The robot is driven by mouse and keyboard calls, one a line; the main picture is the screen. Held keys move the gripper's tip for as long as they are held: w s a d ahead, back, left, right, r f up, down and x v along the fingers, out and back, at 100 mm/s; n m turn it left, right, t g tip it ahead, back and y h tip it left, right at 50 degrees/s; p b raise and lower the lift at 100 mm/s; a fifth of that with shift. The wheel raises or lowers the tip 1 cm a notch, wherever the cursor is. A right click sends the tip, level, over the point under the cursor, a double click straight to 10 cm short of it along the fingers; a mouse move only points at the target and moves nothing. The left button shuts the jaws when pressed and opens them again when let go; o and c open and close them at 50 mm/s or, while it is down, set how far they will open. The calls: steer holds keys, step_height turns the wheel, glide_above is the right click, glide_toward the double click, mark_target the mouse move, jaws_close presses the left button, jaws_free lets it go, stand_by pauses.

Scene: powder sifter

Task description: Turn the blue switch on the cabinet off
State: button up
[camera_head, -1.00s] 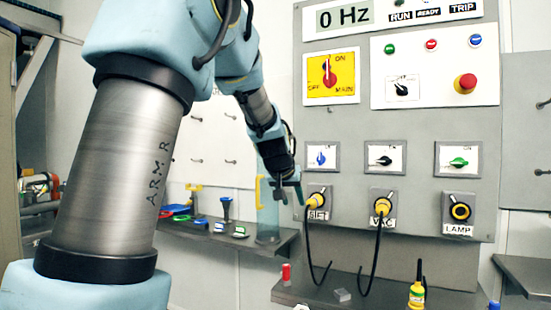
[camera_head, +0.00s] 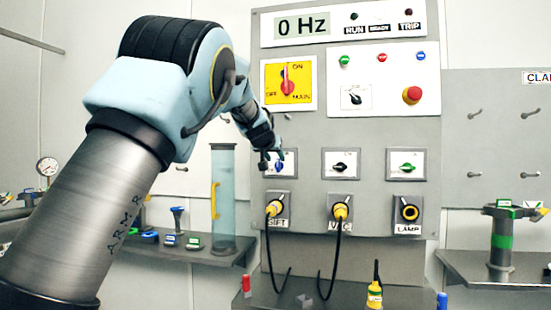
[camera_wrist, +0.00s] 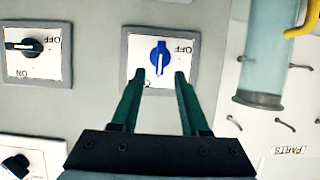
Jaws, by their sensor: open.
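The blue switch (camera_wrist: 160,58) is a rotary knob on a white plate in a grey frame on the cabinet (camera_head: 362,130). In the wrist view its pointer lies along the picture's vertical, and the OFF mark is near the top right of the plate. In the head view the switch (camera_head: 279,168) is partly hidden by my gripper (camera_head: 271,160). My gripper also shows in the wrist view (camera_wrist: 158,75), open, with its two green fingers on either side below the knob. Nothing is between the fingers. I cannot tell if the fingertips touch the plate.
A black switch (camera_head: 340,166) and a green switch (camera_head: 406,167) are to the right. Below them are yellow plugs with hanging black cables (camera_head: 335,245). A clear cylinder with a yellow handle (camera_head: 224,200) stands left of the cabinet. The red emergency button (camera_head: 412,95) is above.

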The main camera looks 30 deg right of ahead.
mark_target(277, 161)
steer(key=shift+p+x, duration=0.3)
steer(key=shift+x, duration=1.2)
jaws_close()
